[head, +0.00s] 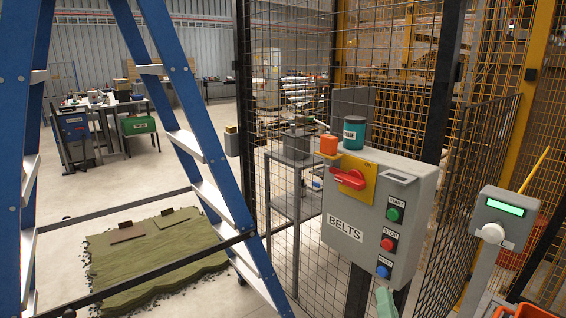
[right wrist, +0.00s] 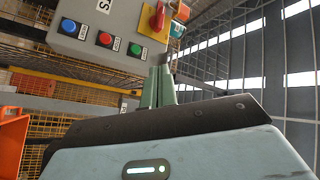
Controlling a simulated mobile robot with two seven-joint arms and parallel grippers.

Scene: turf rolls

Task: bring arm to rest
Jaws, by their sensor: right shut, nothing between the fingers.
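My right gripper (head: 385,302) shows at the bottom edge of the head view as a pale green finger, just below the control box. In the right wrist view its green fingers (right wrist: 159,86) are together with nothing between them. The grey control box (head: 345,215) marked BELTS is mounted at the mesh fence. It has a red rotary switch (head: 348,179) on a yellow plate, and green (head: 393,214), red (head: 389,242) and blue (head: 383,270) buttons. The gripper appears apart from the buttons, though its exact distance is unclear. My left gripper is not in view.
A teal can (head: 354,133) and an orange block (head: 328,145) are at the box's top. A blue ladder (head: 185,95) stands at left, with green turf (head: 150,255) beyond it. A grey post unit (head: 497,222) with a lit green display stands right. Mesh fencing surrounds the box.

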